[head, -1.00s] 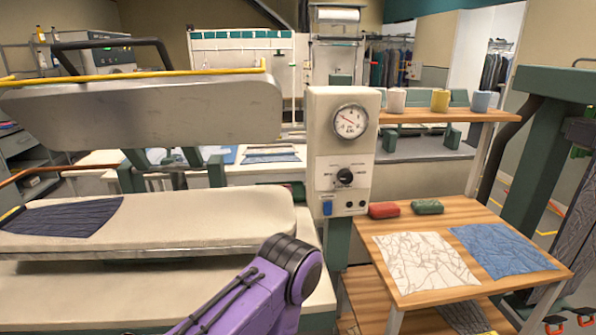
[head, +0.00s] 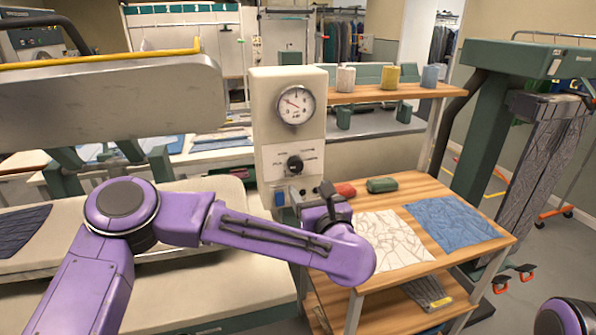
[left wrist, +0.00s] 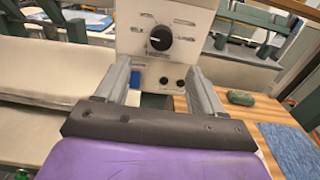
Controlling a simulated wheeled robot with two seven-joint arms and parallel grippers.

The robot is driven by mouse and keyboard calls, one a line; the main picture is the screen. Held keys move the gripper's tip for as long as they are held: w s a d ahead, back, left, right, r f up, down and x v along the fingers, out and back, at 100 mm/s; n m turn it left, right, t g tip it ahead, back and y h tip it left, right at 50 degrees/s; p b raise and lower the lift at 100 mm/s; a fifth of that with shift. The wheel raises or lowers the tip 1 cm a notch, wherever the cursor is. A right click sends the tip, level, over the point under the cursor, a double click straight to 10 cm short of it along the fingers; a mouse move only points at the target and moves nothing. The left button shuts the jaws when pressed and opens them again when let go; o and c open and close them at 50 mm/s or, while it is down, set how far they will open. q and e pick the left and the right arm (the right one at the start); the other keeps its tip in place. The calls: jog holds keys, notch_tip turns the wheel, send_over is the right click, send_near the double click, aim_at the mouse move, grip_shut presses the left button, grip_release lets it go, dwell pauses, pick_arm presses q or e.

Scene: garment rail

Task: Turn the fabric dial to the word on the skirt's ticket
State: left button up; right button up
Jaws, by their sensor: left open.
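The fabric dial (head: 294,163) is a black round knob on the cream control box (head: 262,130), with small blurred words around it. In the left wrist view the dial (left wrist: 160,38) is straight ahead, beyond the fingertips. My left gripper (left wrist: 160,76) is open and empty, its fingers spread below and to either side of the dial, not touching it. In the head view my left gripper (head: 293,196) is just below the dial. A dark blue pleated cloth (head: 20,228), possibly the skirt, lies on the press board. I cannot make out a ticket's word. My right gripper is out of view.
A gauge (head: 296,105) is above the dial; a blue switch (head: 279,199) is below it. The raised press head (head: 110,100) is at left.

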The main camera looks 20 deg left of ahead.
aim_at(297, 168)
pick_arm(q)
jog(key=p+x, duration=0.4)
jog(key=x, duration=0.5)
jog(key=shift+w+a+r, duration=0.15)
jog(key=shift+w, duration=0.05)
jog(key=shift+w+a, duration=0.1)
jog(key=shift+w, duration=0.25)
jog(key=c, duration=1)
